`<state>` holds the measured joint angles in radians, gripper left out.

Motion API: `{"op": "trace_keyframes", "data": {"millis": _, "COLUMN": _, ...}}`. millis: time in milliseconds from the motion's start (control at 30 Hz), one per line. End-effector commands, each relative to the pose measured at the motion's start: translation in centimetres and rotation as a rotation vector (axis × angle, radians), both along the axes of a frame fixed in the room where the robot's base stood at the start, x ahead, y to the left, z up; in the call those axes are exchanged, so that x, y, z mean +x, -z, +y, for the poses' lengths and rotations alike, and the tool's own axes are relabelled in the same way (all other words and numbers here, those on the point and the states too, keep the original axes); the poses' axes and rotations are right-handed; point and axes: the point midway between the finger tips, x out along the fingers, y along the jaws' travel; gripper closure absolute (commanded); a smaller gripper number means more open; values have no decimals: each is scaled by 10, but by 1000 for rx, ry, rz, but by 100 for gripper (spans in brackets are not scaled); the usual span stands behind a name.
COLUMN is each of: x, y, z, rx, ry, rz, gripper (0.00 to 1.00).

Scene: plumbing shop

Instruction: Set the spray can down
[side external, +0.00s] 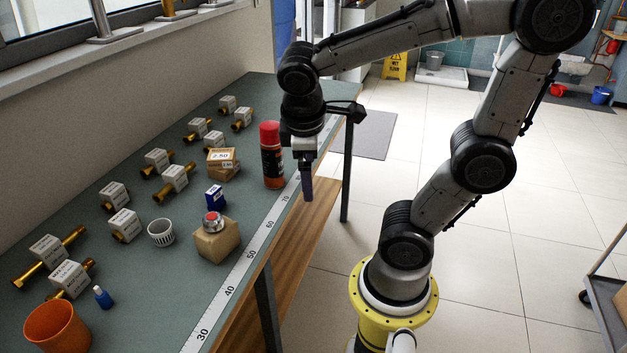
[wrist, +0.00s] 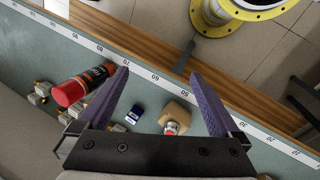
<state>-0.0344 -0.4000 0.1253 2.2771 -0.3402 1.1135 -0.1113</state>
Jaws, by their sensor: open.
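The spray can (side external: 271,155), black with a red cap and orange-red lower band, stands upright on the grey-green bench (side external: 150,299) near its front edge. It also shows in the wrist view (wrist: 88,82), at the left, outside my gripper's left finger. My gripper (side external: 307,186) is just right of the can in the side view, pointing down near the bench's edge. In the wrist view its two purple fingers (wrist: 158,85) are wide apart with nothing held between them.
A cardboard box (side external: 216,243) with a red-topped item, a blue box (side external: 216,197) and a white basket (side external: 161,233) stand nearby. Several labelled brass fittings line the back. An orange pot (side external: 57,327) is at the front left. A ruler strip (side external: 250,255) runs along the edge.

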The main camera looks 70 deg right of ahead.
Motion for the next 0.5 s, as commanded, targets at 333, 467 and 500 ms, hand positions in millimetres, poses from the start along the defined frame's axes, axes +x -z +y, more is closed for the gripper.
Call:
{"op": "trace_keyframes", "data": {"millis": 333, "x": -28, "y": -20, "z": 55, "rx": 343, "ry": 194, "rz": -439, "gripper": 1}}
{"op": "trace_keyframes", "data": {"millis": 467, "x": -30, "y": -22, "z": 60, "rx": 374, "ry": 211, "rz": -473, "gripper": 1}}
{"op": "trace_keyframes", "data": {"millis": 500, "x": -30, "y": -22, "z": 60, "rx": 377, "ry": 212, "rz": -474, "gripper": 1}}
